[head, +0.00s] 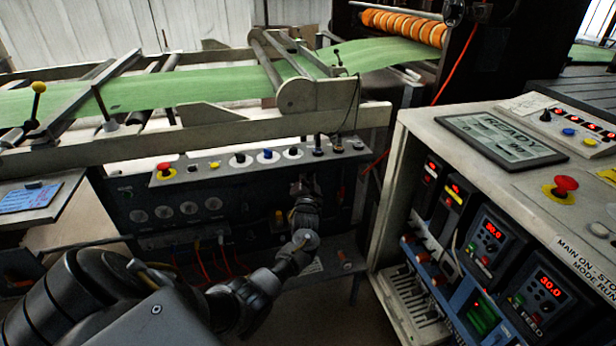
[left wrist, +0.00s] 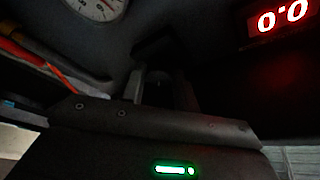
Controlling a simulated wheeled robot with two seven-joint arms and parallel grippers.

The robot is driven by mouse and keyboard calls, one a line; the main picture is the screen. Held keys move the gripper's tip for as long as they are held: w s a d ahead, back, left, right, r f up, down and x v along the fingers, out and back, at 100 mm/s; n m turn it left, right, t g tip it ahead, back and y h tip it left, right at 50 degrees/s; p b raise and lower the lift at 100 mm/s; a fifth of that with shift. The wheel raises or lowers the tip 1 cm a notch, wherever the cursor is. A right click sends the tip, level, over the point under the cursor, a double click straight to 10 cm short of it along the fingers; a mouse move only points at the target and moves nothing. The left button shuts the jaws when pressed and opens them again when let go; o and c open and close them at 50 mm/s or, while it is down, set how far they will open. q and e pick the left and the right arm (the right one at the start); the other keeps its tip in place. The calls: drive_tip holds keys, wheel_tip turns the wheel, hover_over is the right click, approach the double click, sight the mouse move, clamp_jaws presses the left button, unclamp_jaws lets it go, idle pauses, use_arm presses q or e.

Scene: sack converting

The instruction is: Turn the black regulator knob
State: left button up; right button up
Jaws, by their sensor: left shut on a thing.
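My left arm reaches in from the bottom left of the head view to the dark front panel under the green web. Its gripper (head: 303,187) is at the right part of that panel. The left wrist view is very dark; there the gripper (left wrist: 160,92) is shut on a dark thing that I take for the black regulator knob. The knob's outline is lost in shadow, and in the head view my gripper hides it. I cannot tell how far the knob is turned. My right gripper is in neither view.
A white dial gauge (left wrist: 98,6) and a red display (left wrist: 283,18) reading 0.0 are near the gripper. A ledge with buttons (head: 215,168) runs just above it. A control cabinet (head: 408,165) stands close on the right. Red cables (head: 203,262) hang below the panel.

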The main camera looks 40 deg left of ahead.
use_arm(q)
drive_tip(key=o, duration=1)
drive_tip(key=shift+s+d+f, duration=0.15)
drive_tip(key=shift+s+d, duration=0.2)
drive_tip(key=shift+d, duration=0.05)
drive_tip(key=p+v, duration=0.1)
drive_tip(key=v, duration=0.8)
drive_tip(key=shift+s+d, duration=0.15)
drive_tip(key=shift+s, duration=0.2)
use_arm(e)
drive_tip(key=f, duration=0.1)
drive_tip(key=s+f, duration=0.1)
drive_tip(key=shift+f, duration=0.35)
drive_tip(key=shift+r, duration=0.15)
